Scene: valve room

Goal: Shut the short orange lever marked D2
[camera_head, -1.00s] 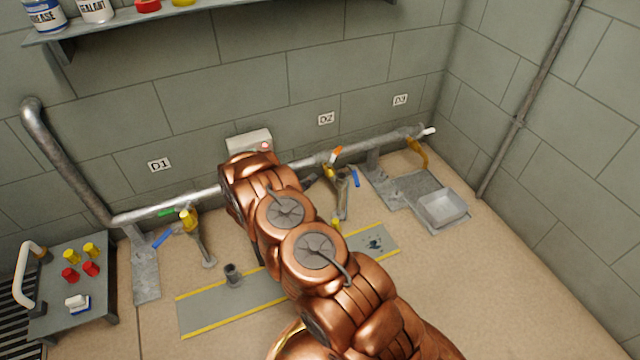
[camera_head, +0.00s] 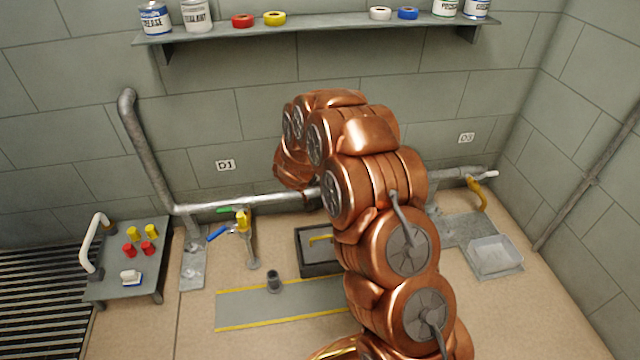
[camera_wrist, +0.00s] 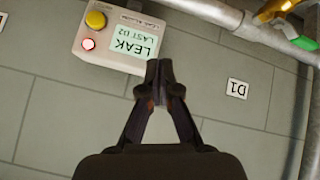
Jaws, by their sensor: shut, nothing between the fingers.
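The D2 valve, its orange lever and its label are hidden behind my arm in the head view. My gripper (camera_wrist: 166,82) shows in the wrist view, shut and empty. Its tips are in front of a pale box (camera_wrist: 125,32) with a yellow button, a lit red lamp and a green screen reading LEAK, LAST D2. I cannot tell whether the tips touch the box. The D1 label (camera_wrist: 236,88) is to their right. No orange lever shows in the wrist view. The gripper's fingers are hidden in the head view.
The pipe (camera_head: 250,202) runs low along the wall. The D1 valve (camera_head: 243,222) has green and blue levers. A dark open box (camera_head: 318,268) is below the pipe. A shelf (camera_head: 330,32) is above.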

